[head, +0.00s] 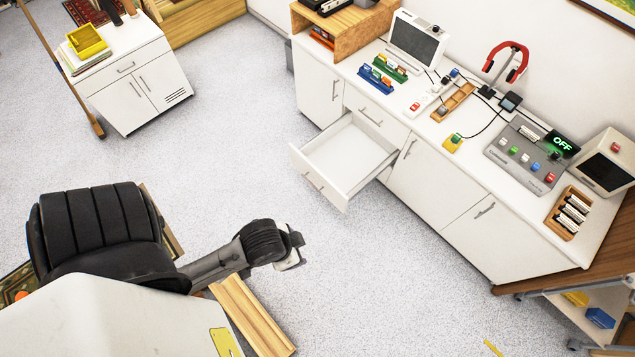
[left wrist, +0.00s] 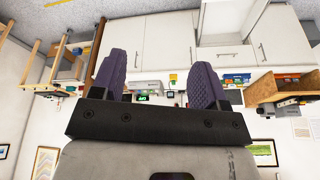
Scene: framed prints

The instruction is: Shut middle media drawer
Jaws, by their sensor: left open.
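The middle media drawer (head: 347,158) is pulled out of the long white cabinet in the head view. It is white and looks empty, with a handle on its front (head: 320,185). My left gripper (head: 297,248) is in front of the drawer, lower in the picture, apart from it with open floor between. In the left wrist view, my left gripper (left wrist: 158,82) shows two purple fingers spread wide with nothing between them. That view is upside down, and the pulled-out drawer (left wrist: 213,20) shows at its top edge. My right gripper is not in view.
The white counter (head: 420,122) carries a monitor (head: 417,40), a control panel (head: 525,155) and a red headset (head: 507,60). A small white cabinet (head: 140,85) stands at the upper left. A wooden plank (head: 250,315) lies near my arm. Speckled floor (head: 390,270) is clear before the drawer.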

